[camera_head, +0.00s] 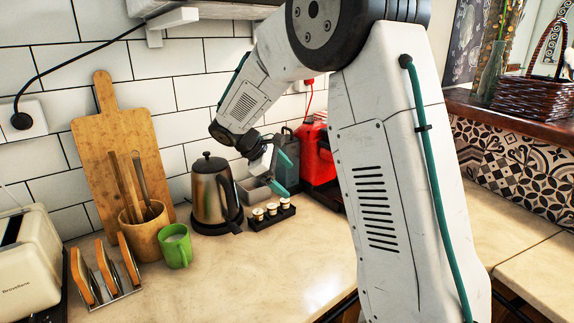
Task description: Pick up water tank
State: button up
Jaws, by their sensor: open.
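A dark grey tank (290,141), which looks like the water tank, stands at the left side of a red coffee machine (316,158) at the back of the counter. Its lower part is hidden behind my gripper. My gripper (283,175) has teal fingers, which are apart with nothing seen between them. It is in front of the tank, above the counter and right of the kettle. I cannot tell how far the fingers are from the tank.
A steel kettle (213,190), a small grey box (254,191) and a black rack of capsules (271,214) stand close to my gripper. A green mug (174,247), a utensil pot (144,236), a toast rack (106,275) and a toaster (27,265) are left. The front counter (240,285) is clear.

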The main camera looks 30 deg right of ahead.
jog(key=w+d+f+n+t+h, duration=0.1)
jog(key=w+d+n+h, duration=0.15)
jog(key=w, duration=0.35)
jog(key=w+d+f+n+t+h, duration=0.1)
jog(key=w+d+n, duration=0.15)
jog(key=w, duration=0.45)
jog(key=w+d+r+n+t+h, duration=0.1)
jog(key=w+d+r+n+h, duration=0.1)
jog(key=w+r+n, duration=0.35)
jog(key=shift+m, duration=0.25)
jog(key=x, duration=0.7)
jog(key=shift+s+a, duration=0.1)
jog(key=shift+s, duration=0.15)
jog(key=c, duration=2)
